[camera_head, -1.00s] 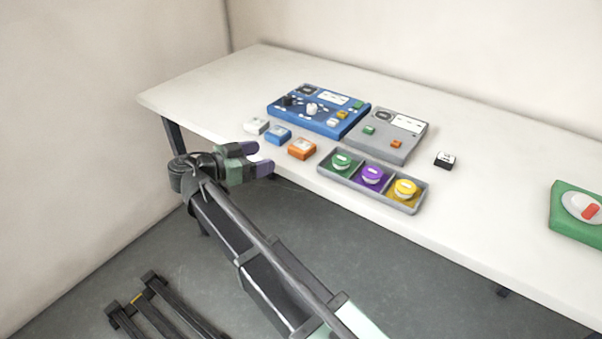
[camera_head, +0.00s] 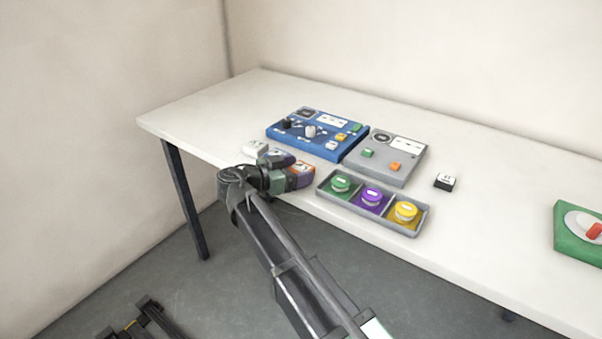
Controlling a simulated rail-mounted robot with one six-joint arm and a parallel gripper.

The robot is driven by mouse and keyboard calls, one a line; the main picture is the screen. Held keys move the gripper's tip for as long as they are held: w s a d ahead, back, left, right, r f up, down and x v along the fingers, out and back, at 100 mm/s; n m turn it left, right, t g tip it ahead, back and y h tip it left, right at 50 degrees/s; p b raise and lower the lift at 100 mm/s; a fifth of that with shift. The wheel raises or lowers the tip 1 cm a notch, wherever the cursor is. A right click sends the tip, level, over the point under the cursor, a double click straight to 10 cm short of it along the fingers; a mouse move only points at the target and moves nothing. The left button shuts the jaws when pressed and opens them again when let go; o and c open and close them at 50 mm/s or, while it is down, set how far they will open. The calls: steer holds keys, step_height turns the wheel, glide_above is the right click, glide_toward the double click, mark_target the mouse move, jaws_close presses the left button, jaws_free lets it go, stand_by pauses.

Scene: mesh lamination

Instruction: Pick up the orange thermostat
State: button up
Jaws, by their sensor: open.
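The orange thermostat (camera_head: 304,166) is a small block with a pale top near the front edge of the white table. It is partly covered by my gripper (camera_head: 295,169). My gripper is open and reaches in from the front left, with its dark-tipped fingers at the orange thermostat. One finger is on its far left side and the other on its near side. I cannot tell whether they touch it. The small blue block beside it is mostly or wholly hidden behind my gripper.
A white block (camera_head: 255,147) lies just left of my gripper. A grey tray (camera_head: 419,228) with green, purple and yellow round pieces stands close on the right. Behind are a blue panel (camera_head: 284,143) and a grey panel (camera_head: 392,178). A black-and-white block (camera_head: 445,182) lies farther right.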

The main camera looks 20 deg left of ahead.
mark_target(296, 170)
steer(key=c, duration=0.8)
steer(key=shift+r, duration=0.1)
step_height(296, 170, up, 20)
steer(key=p, duration=2)
